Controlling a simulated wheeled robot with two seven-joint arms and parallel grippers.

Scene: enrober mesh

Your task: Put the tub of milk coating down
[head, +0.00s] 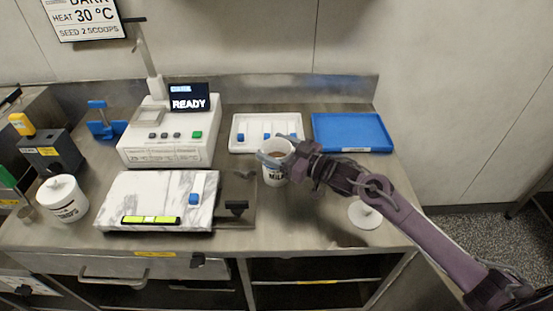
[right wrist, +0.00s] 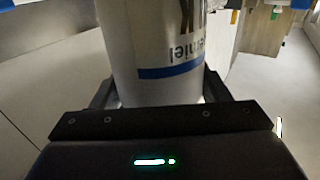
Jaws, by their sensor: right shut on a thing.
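In the right wrist view the tub (right wrist: 165,45) fills the space between the fingers, with a blue band and lettering upside down. It stands upright or nearly so. I cannot tell whether its base touches the bench. My left gripper is not in view.
A marble slab (head: 150,190) lies left of the tub. A white tray (head: 245,145) with blue-handled tools and a blue tray (head: 350,125) are behind. A white machine (head: 180,145) shows READY. A white lid (head: 365,214) lies right, a lidded white tub (head: 62,198) far left. The front bench (head: 290,235) is clear.

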